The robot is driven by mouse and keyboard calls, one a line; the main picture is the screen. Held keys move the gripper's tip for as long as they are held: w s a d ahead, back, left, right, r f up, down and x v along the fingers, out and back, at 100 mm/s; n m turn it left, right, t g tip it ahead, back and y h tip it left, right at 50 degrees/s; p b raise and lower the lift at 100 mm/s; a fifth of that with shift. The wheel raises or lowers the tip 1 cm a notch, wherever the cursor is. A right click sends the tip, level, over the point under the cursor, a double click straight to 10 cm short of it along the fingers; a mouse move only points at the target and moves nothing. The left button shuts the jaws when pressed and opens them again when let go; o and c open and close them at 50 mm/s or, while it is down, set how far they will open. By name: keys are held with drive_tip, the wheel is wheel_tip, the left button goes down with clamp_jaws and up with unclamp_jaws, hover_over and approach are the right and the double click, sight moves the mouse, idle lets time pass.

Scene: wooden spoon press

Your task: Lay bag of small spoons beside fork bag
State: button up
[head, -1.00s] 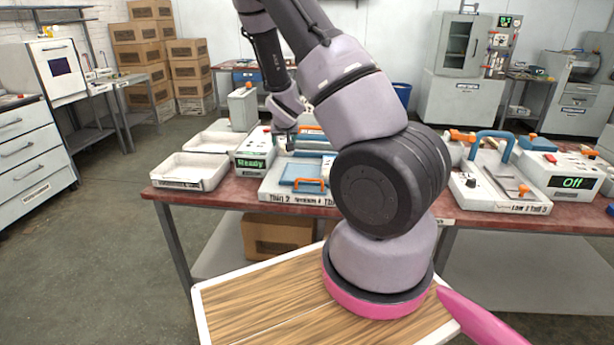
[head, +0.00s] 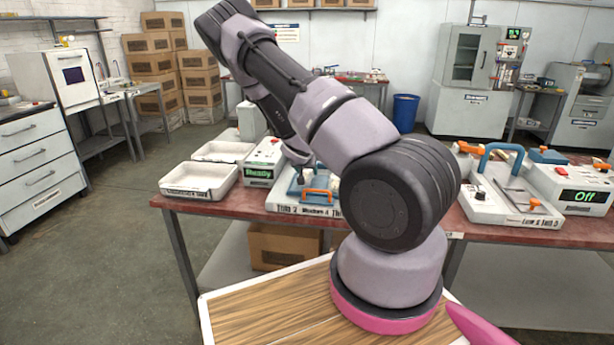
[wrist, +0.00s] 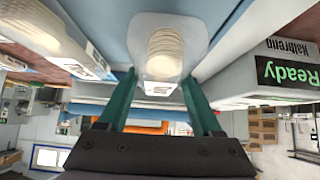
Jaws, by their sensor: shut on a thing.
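The clear bag of small spoons (wrist: 165,45) shows in the wrist view as a rounded see-through bag with a pale stack of spoons inside. My gripper (wrist: 160,78) has its two green fingers closed on the near end of this bag. The bag hangs in front of a blue surface of the press. In the head view my arm hides the fingers and the bag, near the press (head: 305,200) with the orange handle. I cannot make out a fork bag in either view.
A grey control box reading "Ready" (head: 262,168) stands left of the press, beside two white trays (head: 198,182). A second press (head: 512,205) and a box reading "Off" (head: 578,185) stand at right on the red table (head: 240,207). A wooden-topped surface (head: 265,315) lies in front.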

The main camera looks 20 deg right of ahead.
drive_tip(key=shift+f, duration=0.8)
drive_tip(key=shift+f, duration=0.15)
drive_tip(key=o, duration=1.5)
drive_tip(key=shift+c, duration=0.2)
